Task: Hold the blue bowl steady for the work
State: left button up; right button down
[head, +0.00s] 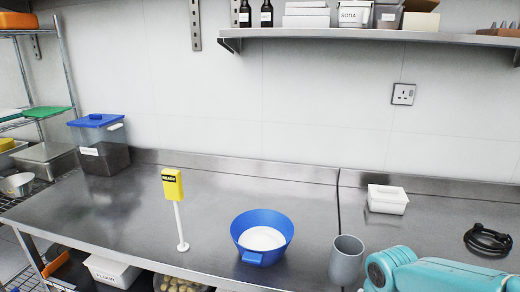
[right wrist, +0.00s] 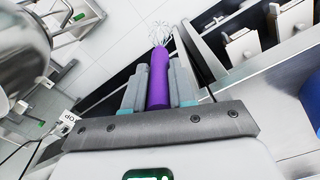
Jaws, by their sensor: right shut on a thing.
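The blue bowl (head: 247,228) stands upright on the steel counter in the head view, with white contents inside and a blue tab on its near side. No gripper touches it there. In the right wrist view my right gripper (right wrist: 159,88) is shut on the purple handle of a whisk (right wrist: 158,65), whose wire end points away from the gripper. A blue edge (right wrist: 313,95) at the right of that view may be the bowl. My right arm shows at the lower right of the head view, its gripper out of frame. My left gripper is in neither view.
On the counter (head: 110,205) stand a yellow sign on a white post (head: 173,187), a grey cup (head: 346,260), a white tub (head: 387,199), a black coiled cable (head: 488,240) and a blue-lidded bin (head: 100,150). A shiny metal vessel (right wrist: 25,60) fills the wrist view's left.

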jog(key=a+f+n, duration=0.1)
jog(key=n, duration=0.1)
jog(key=w+f+n, duration=0.1)
jog(key=n, duration=0.2)
jog(key=a+f+n, duration=0.1)
jog(key=f+n, duration=0.1)
jog(key=shift+w+a+n, duration=0.35)
jog(key=shift+w+n, duration=0.05)
